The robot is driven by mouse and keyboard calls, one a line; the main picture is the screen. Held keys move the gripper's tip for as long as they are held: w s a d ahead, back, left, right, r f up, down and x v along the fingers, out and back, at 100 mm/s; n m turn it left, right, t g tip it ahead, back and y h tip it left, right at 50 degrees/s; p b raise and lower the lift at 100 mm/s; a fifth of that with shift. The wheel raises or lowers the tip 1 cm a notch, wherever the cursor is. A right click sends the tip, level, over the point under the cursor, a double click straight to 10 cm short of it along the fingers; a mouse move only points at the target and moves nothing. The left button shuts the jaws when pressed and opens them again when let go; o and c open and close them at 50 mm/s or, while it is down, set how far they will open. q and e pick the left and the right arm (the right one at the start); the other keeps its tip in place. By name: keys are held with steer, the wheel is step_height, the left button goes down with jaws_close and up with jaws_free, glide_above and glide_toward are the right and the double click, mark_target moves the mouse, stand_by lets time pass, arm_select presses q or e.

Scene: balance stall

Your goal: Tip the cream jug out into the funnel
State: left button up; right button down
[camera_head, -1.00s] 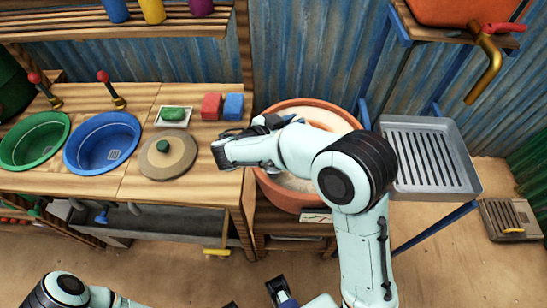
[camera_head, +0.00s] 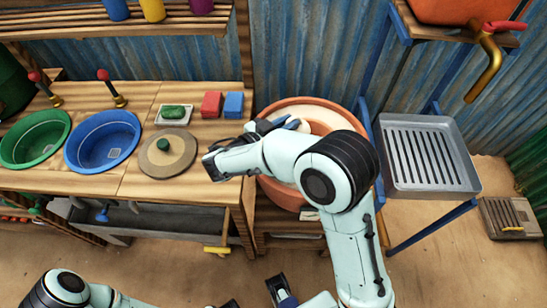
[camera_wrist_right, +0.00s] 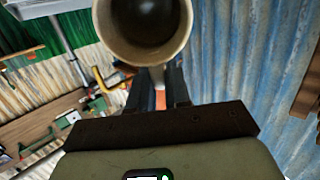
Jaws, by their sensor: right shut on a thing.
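My right gripper (camera_head: 277,124) is shut on the cream jug (camera_wrist_right: 148,52). In the right wrist view the jug's round cream rim faces the camera and its inside looks dark; I cannot tell what is in it. In the head view the gripper is over the left part of a large terracotta bowl (camera_head: 357,112), and my arm hides most of the jug. I cannot make out the funnel in either view. Part of my left gripper (camera_head: 256,297) shows at the bottom edge of the head view; its jaw opening is unclear.
A wooden counter left of the bowl holds a green basin (camera_head: 33,140), a blue basin (camera_head: 103,142), a round lid (camera_head: 182,160), a soap dish (camera_head: 173,115), a red block (camera_head: 211,105) and a blue block (camera_head: 233,105). A grey ribbed tray (camera_head: 466,186) stands right, below a brass tap (camera_head: 487,75).

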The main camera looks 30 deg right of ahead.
arm_select(q)
steer(key=shift+f+b, duration=0.4)
arm_select(e)
steer(key=shift+a, duration=0.15)
arm_select(q)
steer(key=shift+f, duration=0.2)
arm_select(e)
steer(key=shift+a+t, duration=0.1)
steer(key=shift+t, duration=0.2)
arm_select(q)
steer(key=shift+w+f+t+b, duration=0.2)
steer(key=shift+w+f+b, duration=0.1)
steer(key=shift+f+b, duration=0.6)
steer(key=shift+w+f+t+b, duration=0.25)
steer(key=shift+f+b, duration=0.3)
steer(key=shift+b, duration=0.55)
arm_select(e)
steer(key=shift+s+a+r+h, duration=0.15)
steer(key=shift+a+h, duration=0.25)
steer(key=shift+h, duration=0.25)
steer(key=shift+s+a+r+h, duration=0.1)
steer(key=shift+a+h, duration=0.3)
steer(key=shift+h, duration=0.25)
arm_select(q)
steer(key=shift+w, duration=0.1)
